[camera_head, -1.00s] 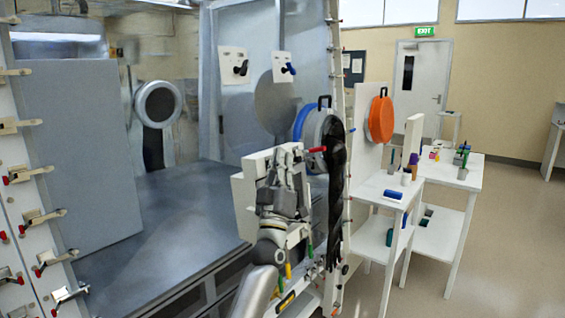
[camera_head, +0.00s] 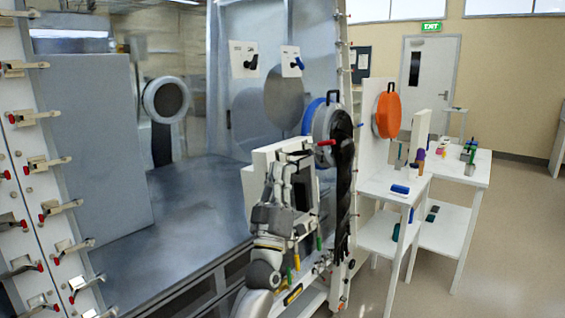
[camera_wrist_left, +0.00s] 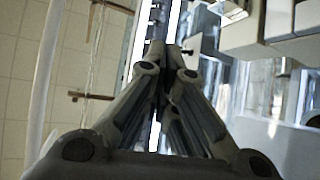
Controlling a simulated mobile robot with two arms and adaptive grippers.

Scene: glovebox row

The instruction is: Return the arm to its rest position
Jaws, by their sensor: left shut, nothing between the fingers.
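My left arm comes up from the bottom middle of the head view. Its left gripper (camera_head: 290,163) points upward in front of a white box-like panel and the glovebox front. The fingers are shut with nothing between them. In the left wrist view the closed gripper (camera_wrist_left: 172,50) shows with its fingertips together, pointing up the picture. My right gripper is in neither view.
A round port with a long black glove (camera_head: 342,190) hangs just right of my gripper. An orange round cover (camera_head: 387,114) is on a white panel behind. White side tables (camera_head: 375,189) with small items stand at right. Clamps line the left frame (camera_head: 40,165). Floor is clear at far right.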

